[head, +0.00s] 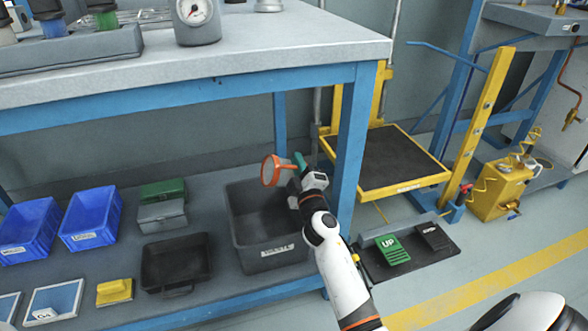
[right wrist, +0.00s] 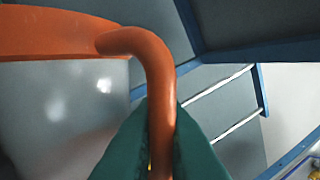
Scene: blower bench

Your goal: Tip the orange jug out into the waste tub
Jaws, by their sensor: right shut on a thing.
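The orange jug (head: 272,172) is held above the dark grey waste tub (head: 264,253) on the lower shelf under the bench. It looks tilted in the head view, with its round rim towards the camera. My right gripper (head: 298,163) is shut on the jug's handle. In the right wrist view the teal fingertips (right wrist: 161,140) close around the curved orange handle (right wrist: 158,75). Orange jug body (right wrist: 50,35) shows at upper left there. Whether anything is in the jug or the tub's far corner is hidden. My left gripper is not in view.
The bench top (head: 260,50) lies above, with a blue leg (head: 352,150) just right of my arm. Blue bins (head: 91,218), a black tray (head: 175,262) and a green box (head: 163,191) stand left of the tub. A yellow lift platform (head: 398,188) stands to the right.

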